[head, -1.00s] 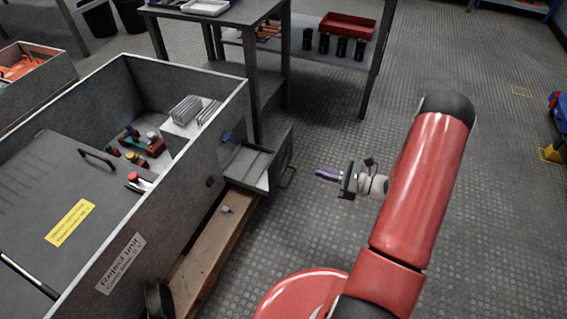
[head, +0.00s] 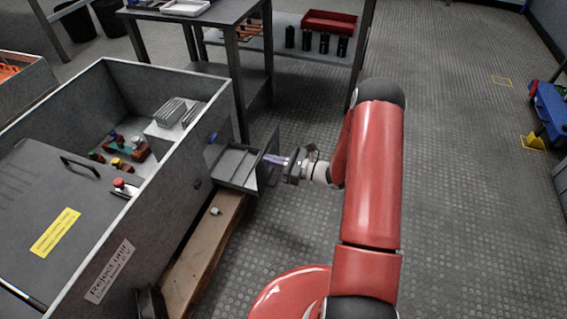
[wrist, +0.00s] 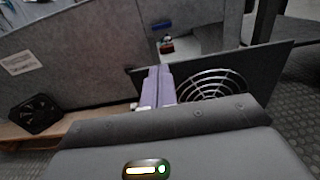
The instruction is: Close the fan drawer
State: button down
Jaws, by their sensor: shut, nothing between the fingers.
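The fan drawer (head: 238,166) stands pulled out from the right side of the grey cabinet (head: 172,190), above a wooden board. In the wrist view its dark front panel (wrist: 262,72) carries a round wire fan grille (wrist: 212,86). My gripper (head: 272,160) is shut and empty, with its purple fingers pointing left at the outer face of the panel. In the wrist view the gripper fingers (wrist: 155,78) overlap the panel just left of the grille. I cannot tell whether the fingertips touch it.
A wooden board (head: 200,250) runs along the cabinet's base, with a small grey knob-like piece (head: 215,211) on it. A black fan (wrist: 35,113) stands on the left in the wrist view. A metal table (head: 240,70) stands behind the drawer.

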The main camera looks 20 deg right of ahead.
jog(key=shift+w+a, duration=0.15)
jog(key=shift+a, duration=0.05)
jog(key=b+x, duration=0.2)
jog(key=x, duration=1.2)
jog(key=shift+w, duration=0.1)
